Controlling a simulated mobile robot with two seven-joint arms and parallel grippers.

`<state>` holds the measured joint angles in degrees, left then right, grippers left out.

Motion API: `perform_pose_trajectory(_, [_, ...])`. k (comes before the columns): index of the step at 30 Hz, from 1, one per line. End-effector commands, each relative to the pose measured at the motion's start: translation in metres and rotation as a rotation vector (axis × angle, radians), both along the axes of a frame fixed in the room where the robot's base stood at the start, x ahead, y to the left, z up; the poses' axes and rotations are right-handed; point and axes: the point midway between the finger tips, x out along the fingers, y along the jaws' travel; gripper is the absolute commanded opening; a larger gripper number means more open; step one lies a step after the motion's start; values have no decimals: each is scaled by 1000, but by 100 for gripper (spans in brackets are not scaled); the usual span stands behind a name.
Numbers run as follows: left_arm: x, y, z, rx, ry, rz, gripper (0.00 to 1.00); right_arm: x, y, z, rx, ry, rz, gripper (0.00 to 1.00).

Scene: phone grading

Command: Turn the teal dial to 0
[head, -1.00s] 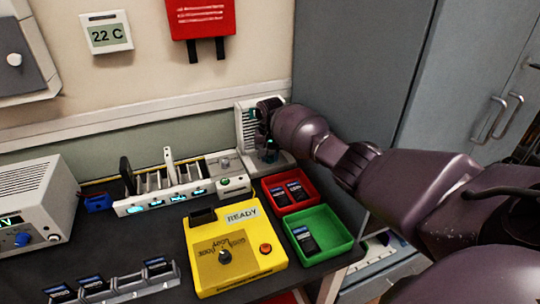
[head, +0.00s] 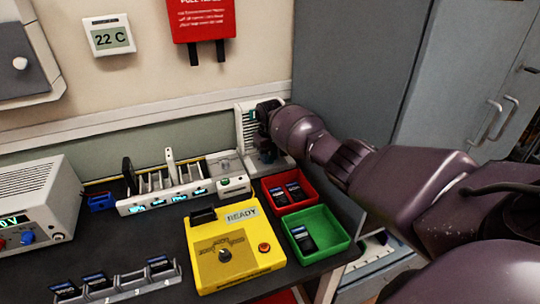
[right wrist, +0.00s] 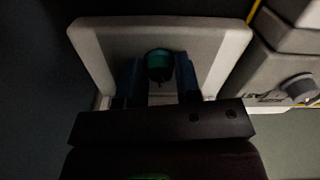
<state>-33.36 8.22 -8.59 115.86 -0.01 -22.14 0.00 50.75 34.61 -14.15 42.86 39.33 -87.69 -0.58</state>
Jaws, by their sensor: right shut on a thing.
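The teal dial (right wrist: 159,65) shows in the right wrist view, on the pale face of a grey-white unit (right wrist: 95,40). In the head view this unit (head: 243,128) stands at the back right of the bench, partly behind my right arm. My right gripper (right wrist: 159,75) is shut on the teal dial, with one blue-grey finger on each side. In the head view my right gripper (head: 266,125) is dark and hides the dial. The dial's marks and its setting cannot be read. My left gripper is not in view.
A red tray (head: 270,206) and a green tray (head: 330,258) with phones lie in front of the unit. A yellow tester (head: 205,262) reading READY stands left of them. A slotted rack (head: 128,208) is left of the unit. Grey cabinets (head: 350,60) stand at right.

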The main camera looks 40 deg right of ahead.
Motion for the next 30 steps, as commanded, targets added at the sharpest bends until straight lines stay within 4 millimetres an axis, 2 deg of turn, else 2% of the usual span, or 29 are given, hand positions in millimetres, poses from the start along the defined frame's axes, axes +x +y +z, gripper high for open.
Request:
perform_pose_trajectory(12, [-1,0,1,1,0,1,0,0,0,0,0,-1,186,7])
perform_pose_trajectory(28, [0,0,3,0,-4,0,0,0,0,0,0,-1,211,7])
perform_pose_trajectory(29, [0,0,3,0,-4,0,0,0,0,0,0,-1,210,34])
perform_pose_trajectory(30, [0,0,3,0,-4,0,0,0,0,0,0,-1,210,40])
